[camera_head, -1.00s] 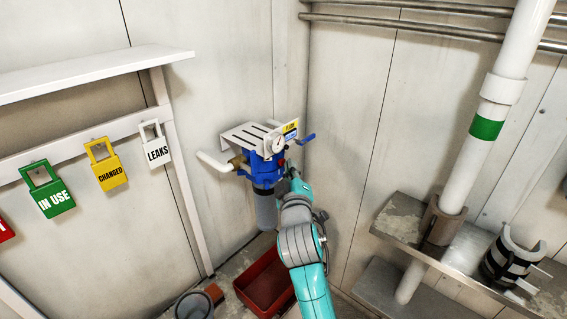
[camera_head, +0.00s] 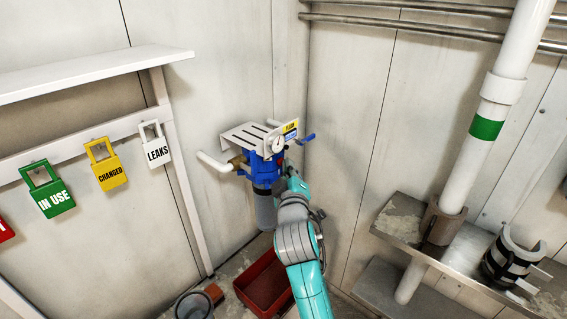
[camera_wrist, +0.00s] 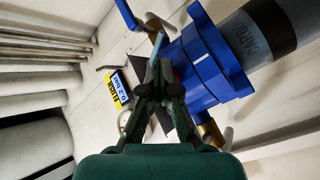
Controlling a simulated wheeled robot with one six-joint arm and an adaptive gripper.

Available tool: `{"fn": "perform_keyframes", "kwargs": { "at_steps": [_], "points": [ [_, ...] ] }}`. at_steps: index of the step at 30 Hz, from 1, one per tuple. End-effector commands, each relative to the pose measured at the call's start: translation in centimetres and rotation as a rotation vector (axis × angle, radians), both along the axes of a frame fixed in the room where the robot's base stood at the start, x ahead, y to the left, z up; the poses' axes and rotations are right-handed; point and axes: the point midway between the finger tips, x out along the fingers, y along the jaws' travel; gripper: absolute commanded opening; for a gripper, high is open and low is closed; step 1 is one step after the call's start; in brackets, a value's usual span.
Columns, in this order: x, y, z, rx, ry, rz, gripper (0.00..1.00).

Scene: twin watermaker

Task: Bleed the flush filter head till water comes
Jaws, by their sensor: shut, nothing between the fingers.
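The flush filter head (camera_head: 258,170) is a blue housing on the wall in the corner, with a grey bowl (camera_head: 266,210) below it. A round gauge (camera_head: 278,145) and a blue lever (camera_head: 307,138) show at its top right. In the wrist view the blue head (camera_wrist: 208,65) lies sideways, with the grey bowl (camera_wrist: 262,35) at upper right and a brass fitting (camera_wrist: 210,132) below. My gripper (camera_wrist: 160,72) is shut and empty, its fingertips in front of the head's near edge. Contact cannot be told. In the head view my arm hides part of the head's right side. No water is visible.
A white slotted bracket (camera_head: 245,134) sits over the head, and a white pipe (camera_head: 214,164) enters from the left. A red bin (camera_head: 262,290) and a grey round container (camera_head: 193,304) stand below. Coloured tags hang at left. A shelf (camera_head: 400,215) is at right.

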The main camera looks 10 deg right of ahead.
Motion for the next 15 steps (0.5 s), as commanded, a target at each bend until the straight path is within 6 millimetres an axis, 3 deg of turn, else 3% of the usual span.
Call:
{"fn": "perform_keyframes", "kwargs": {
  "at_steps": [15],
  "points": [
    [-1.4, -1.0, 0.0, 0.001, 0.0, 0.0, 0.0]
  ]
}}
